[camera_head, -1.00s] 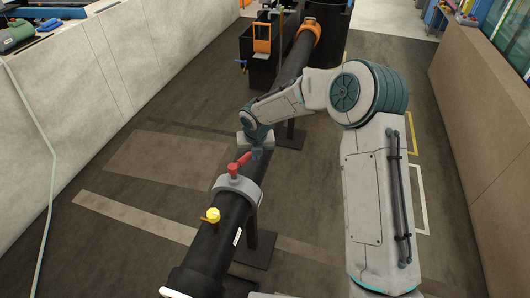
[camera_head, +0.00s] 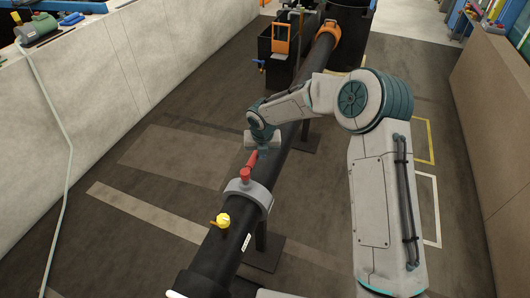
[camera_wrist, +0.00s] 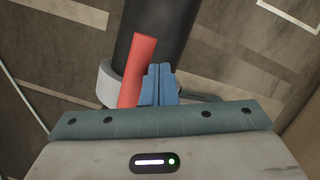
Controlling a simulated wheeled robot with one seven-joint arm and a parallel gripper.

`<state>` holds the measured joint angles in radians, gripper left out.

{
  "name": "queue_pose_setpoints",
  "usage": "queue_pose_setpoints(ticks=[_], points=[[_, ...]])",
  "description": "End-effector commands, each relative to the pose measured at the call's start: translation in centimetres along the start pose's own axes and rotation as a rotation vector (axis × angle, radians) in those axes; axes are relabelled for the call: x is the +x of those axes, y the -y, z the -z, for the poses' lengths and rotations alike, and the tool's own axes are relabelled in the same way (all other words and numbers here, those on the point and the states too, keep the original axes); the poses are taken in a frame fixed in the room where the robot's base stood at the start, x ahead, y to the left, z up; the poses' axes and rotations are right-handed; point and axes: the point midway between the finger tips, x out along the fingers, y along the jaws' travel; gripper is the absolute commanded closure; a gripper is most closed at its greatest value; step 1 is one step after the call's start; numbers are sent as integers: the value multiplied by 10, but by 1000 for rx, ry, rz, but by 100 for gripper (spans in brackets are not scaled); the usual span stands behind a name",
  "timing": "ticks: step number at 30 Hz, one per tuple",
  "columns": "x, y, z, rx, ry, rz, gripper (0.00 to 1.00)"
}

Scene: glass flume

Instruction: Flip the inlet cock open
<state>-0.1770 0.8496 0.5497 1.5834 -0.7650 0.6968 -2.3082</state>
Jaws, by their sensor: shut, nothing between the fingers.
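The cock with a red lever (camera_head: 249,165) sits on a grey collar (camera_head: 250,193) around the black pipe. In the head view the lever points up the picture, roughly along the pipe and tilted. My gripper (camera_head: 263,153) is at the lever's far end. In the wrist view the lever (camera_wrist: 138,68) stands just left of my blue fingers (camera_wrist: 159,82), which are shut together with nothing between them. The fingers are beside the lever, very close or touching; I cannot tell which. The lever's lower end is partly hidden by my gripper in the wrist view.
A yellow knob (camera_head: 223,220) sits on the pipe nearer me. The black pipe (camera_head: 297,110) runs on to a dark tank (camera_head: 275,70) with a blue-handled tap (camera_head: 258,63) and an orange frame (camera_head: 281,38). A pale wall stands left; the floor beside the pipe is clear.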

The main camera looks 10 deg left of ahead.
Motion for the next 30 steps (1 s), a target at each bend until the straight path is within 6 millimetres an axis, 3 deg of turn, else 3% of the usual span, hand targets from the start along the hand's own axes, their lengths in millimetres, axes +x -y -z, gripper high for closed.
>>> queue_pose_setpoints(ticks=[13,20,30], points=[[-2,3,2,-1,0,-1,100],[-17,36,13,-7,-1,0,100],[-85,48,2,-8,3,-1,100]])
